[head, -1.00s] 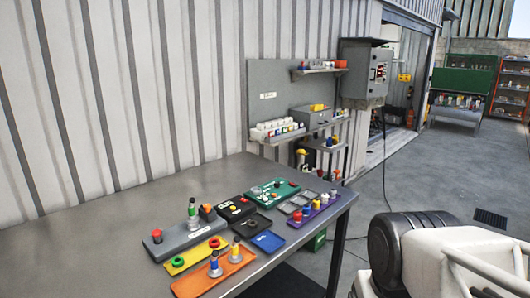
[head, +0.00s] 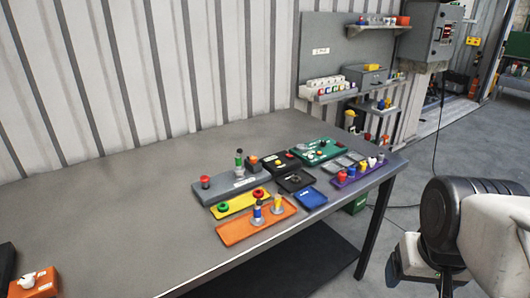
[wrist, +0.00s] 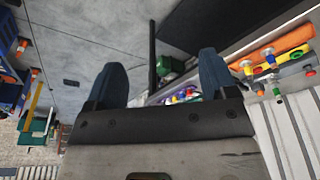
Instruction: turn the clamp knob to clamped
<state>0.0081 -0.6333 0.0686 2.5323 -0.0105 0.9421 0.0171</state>
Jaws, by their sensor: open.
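No knob in view can be surely read as the clamp knob. An orange block with a white knob (head: 36,282) sits at the lower left of the head view, partly cut off by the frame edge; its marks are too small to read. A dark round knob also shows on the black tray (head: 296,182). My gripper (wrist: 160,75) is open and empty in the wrist view, its two dark blue fingers wide apart. It is away from the bench, touching nothing visible.
The grey bench (head: 120,215) has wide bare room at its left and middle. An orange tray (head: 240,230), a yellow tray (head: 235,207) and a grey panel (head: 224,187) with a red button stand toward its right. A blue tray (head: 311,198) lies nearby. A shelf board (head: 322,75) stands behind.

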